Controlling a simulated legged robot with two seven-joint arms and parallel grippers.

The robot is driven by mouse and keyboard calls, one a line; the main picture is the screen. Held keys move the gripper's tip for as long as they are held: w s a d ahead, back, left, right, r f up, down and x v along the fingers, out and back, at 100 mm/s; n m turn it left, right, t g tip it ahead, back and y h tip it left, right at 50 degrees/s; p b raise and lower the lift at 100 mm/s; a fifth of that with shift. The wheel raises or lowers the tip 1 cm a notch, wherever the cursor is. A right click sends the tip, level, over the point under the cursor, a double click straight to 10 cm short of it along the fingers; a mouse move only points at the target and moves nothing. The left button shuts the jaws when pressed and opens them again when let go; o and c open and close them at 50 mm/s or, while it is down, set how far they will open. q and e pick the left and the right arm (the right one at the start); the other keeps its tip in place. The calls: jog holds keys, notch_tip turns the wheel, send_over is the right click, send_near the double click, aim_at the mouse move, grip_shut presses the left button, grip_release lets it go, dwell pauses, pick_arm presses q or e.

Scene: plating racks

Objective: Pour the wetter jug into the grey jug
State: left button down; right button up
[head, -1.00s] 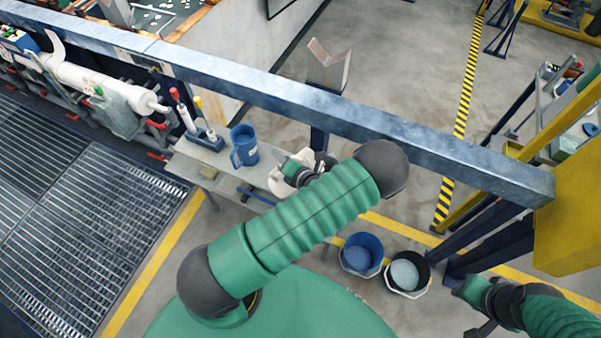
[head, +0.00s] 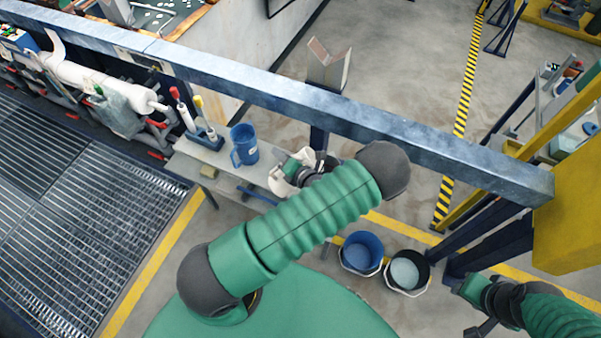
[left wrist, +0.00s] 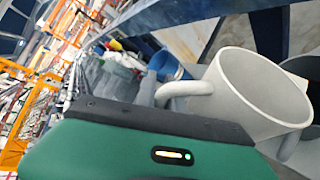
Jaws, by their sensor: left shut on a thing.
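My left gripper (head: 296,170) is shut on a pale, whitish jug, which I take as the wetter jug, above the small bench. My arm and gripper hide part of it in the head view. In the left wrist view the pale jug (left wrist: 240,95) shows large, tilted, with its open mouth and handle towards the camera. A dark grey jug (left wrist: 303,70) is partly visible behind it at the right edge. A blue jug (head: 244,146) stands upright on the bench. Liquid leaving the pale jug cannot be made out. My right gripper (head: 466,308) is at the lower right, away from the jugs.
A blue steel beam (head: 270,88) runs across behind the bench (head: 190,160). A holder with red- and yellow-topped tools (head: 205,135) stands left of the blue jug. A blue bucket (head: 361,253) and a black bucket (head: 408,272) stand on the floor to the right.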

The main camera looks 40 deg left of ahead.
pick_arm(q)
jog(key=shift+w+d+r+m+y+p, duration=0.15)
jog(key=shift+w+r+m+y+p, duration=0.2)
jog(key=shift+r, duration=0.2)
jog(key=shift+w+d+r+m+g, duration=0.15)
jog(key=shift+w+r+m+g, duration=0.05)
jog(key=shift+r+m+g, duration=0.1)
dwell(0.9)
jog(key=shift+w+d+r+m+g+y+p, duration=0.15)
jog(key=shift+w+d+r+m+y+p, duration=0.1)
jog(key=shift+w+r+m, duration=0.15)
jog(key=shift+w+d+r+m+g+y+p, duration=0.2)
jog(key=shift+w+r+m+p, duration=0.1)
jog(key=shift+r, duration=0.15)
